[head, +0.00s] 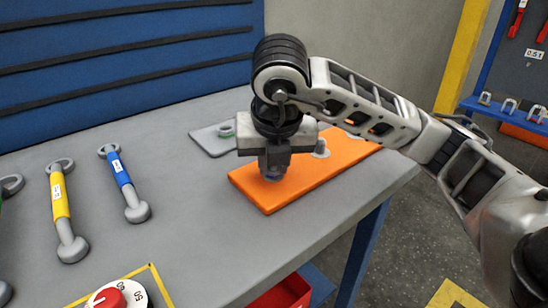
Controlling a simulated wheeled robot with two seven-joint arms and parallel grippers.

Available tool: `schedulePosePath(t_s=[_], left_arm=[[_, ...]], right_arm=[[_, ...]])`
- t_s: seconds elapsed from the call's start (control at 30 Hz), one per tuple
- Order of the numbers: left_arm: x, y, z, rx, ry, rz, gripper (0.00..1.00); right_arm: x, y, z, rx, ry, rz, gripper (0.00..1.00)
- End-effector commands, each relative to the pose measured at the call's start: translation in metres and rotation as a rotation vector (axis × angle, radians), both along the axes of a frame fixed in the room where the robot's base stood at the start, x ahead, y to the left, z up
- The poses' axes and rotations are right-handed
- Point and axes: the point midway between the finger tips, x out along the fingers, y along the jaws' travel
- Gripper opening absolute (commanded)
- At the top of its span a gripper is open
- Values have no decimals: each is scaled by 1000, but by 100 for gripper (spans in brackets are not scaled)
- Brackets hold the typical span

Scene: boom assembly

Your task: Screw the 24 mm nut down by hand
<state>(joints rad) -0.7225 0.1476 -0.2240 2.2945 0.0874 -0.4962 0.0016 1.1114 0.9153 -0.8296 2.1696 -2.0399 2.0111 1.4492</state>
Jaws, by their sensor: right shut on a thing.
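My right gripper (274,174) points straight down over the left part of the orange plate (318,180) on the bench. Its jaws are shut on the nut (272,179), of which only a small bluish patch shows between the fingertips. The gripper hides the rest of the nut and whatever is under it, so I cannot tell how it sits on a thread. A grey stud or bolt with a wide base (320,150) stands on the plate to the right of the gripper. My left gripper is not in view.
A red dial (108,299) is at the front. Bare bench (190,215) lies between.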

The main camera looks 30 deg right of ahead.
Motion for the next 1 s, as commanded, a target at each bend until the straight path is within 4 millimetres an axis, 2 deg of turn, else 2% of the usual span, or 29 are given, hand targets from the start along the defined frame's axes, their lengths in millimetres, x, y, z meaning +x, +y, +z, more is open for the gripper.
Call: schedulePosePath(t_s=[0.03, 0.1, 0.33, 0.63, 0.73, 0.87, 1.0], left_arm=[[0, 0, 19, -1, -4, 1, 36], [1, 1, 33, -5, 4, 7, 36], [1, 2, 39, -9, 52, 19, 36], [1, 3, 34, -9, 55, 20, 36], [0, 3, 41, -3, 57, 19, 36], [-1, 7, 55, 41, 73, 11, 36], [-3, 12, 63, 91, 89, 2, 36]], right_arm=[[1, 0, 10, -3, -1, -55, 0], [2, 1, 14, -3, 1, -166, 0], [3, 2, 7, 0, 0, -441, 0], [4, 2, 1, 2, -5, -476, 0], [4, 2, 5, 1, -2, -504, 0], [5, 3, 12, 0, 1, -673, 0], [7, 4, 9, -1, 1, -886, 0]])
